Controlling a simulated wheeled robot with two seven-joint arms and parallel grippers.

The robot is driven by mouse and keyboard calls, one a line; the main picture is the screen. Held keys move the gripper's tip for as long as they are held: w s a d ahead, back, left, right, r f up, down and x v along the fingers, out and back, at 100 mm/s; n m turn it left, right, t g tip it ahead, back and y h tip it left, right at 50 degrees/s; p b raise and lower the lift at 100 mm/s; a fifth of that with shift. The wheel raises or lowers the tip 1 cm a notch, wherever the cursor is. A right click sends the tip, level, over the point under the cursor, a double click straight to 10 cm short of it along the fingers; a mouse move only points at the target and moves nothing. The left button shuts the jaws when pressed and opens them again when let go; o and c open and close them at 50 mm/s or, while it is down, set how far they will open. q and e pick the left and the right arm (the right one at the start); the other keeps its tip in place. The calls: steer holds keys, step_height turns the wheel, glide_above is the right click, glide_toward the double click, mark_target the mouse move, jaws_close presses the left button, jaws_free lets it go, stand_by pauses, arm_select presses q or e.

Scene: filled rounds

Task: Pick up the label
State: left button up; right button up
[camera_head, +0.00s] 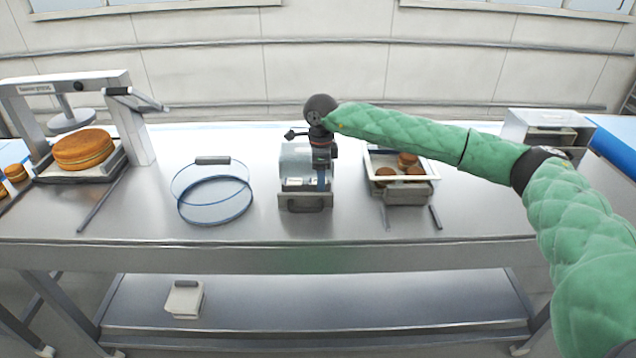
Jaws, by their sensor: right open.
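My right gripper (322,184) reaches in from the right on a green padded arm and points down over a small metal machine (304,202) at the middle of the table. Its blue-tipped fingers are at the machine's front part and hide some of it. The jaws read as open, with nothing clearly between them. A small pale piece, perhaps the label (293,183), shows in the machine just left of the fingers. It is too small to tell whether the fingers touch it. My left gripper is not in view.
A clear round container with a blue rim (215,203) stands left of the machine. A white-rimmed tray (432,170) with several small brown rounds is on the right. A press (145,135) with a large brown round (83,150) stands far left. The table's front strip (300,232) is clear.

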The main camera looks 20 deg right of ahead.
stand_by(0.4)
steer(key=c, duration=0.8)
steer(key=shift+o, duration=0.2)
